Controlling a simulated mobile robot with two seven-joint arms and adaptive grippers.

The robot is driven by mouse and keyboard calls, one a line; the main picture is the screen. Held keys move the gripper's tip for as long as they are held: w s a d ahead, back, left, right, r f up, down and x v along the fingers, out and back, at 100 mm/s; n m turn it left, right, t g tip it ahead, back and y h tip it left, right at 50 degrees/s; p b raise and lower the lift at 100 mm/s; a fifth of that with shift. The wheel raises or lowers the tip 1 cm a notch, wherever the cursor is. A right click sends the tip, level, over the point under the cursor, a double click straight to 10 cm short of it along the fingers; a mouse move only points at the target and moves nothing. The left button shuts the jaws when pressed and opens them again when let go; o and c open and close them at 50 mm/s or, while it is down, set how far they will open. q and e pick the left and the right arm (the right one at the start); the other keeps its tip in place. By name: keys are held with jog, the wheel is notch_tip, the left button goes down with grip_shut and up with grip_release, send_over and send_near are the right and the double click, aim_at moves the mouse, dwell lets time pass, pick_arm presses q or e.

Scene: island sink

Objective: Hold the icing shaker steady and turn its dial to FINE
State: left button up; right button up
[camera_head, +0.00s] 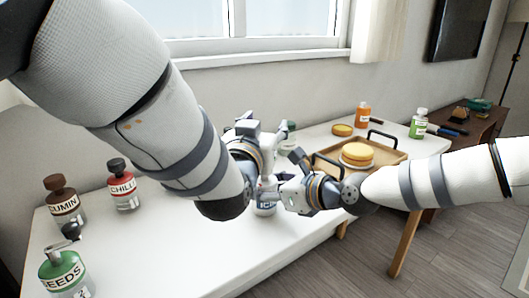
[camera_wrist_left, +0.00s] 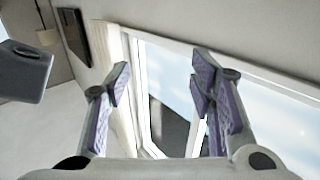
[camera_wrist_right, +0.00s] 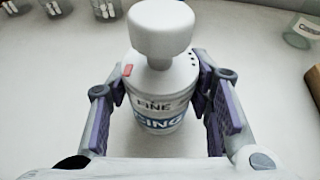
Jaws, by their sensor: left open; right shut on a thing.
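The icing shaker (camera_wrist_right: 158,118) stands upright on the white counter, with a white knob (camera_wrist_right: 160,30) on top. In the right wrist view its front shows the word FINE above ICING, a red mark (camera_wrist_right: 127,70) at the left of the collar and dark dots at the right. My right gripper (camera_wrist_right: 163,88) is shut on the shaker, one finger on each side. In the head view the shaker (camera_head: 266,208) is partly hidden by my grippers. My left gripper (camera_wrist_left: 160,78) is open and empty, facing the window; in the head view it is near the shaker, its fingertips unclear.
The chili (camera_head: 122,187), cumin (camera_head: 64,203) and seeds (camera_head: 66,271) jars stand at the left. A wooden tray (camera_head: 388,157) with a yellow-topped cake (camera_head: 357,153) lies at the right. Orange (camera_head: 362,117) and green (camera_head: 418,124) bottles stand beyond it. The counter's front is clear.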

dwell(0.3)
jog(key=o, duration=1.3)
jog(key=shift+d, duration=0.1)
